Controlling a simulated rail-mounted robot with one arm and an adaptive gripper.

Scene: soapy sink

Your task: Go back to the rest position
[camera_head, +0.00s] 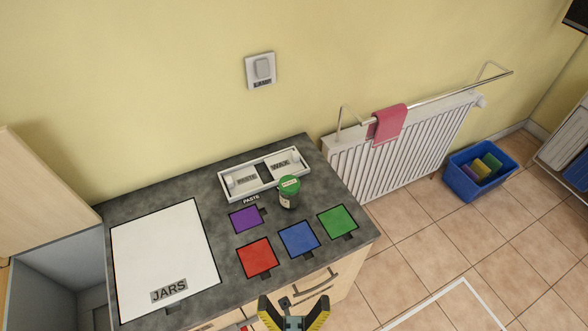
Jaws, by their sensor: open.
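My gripper (294,312) shows at the bottom centre edge of the head view, its two yellow-and-black fingers spread apart. It is open with nothing between the fingers, in front of the counter's drawer side. The counter (310,228) has a dark stone-like top. A jar with a green lid (288,190) stands upright on it, by the front edge of a white two-part tray (243,191). My gripper is apart from the jar and the tray. Much of my arm is out of view.
The counter carries a white panel marked JARS (165,252) and purple (246,219), red (257,257), blue (299,239) and green (338,222) squares. A radiator (400,150) with a pink cloth (389,124) is right; a blue bin (466,185) stands beyond. Tiled floor is open at lower right.

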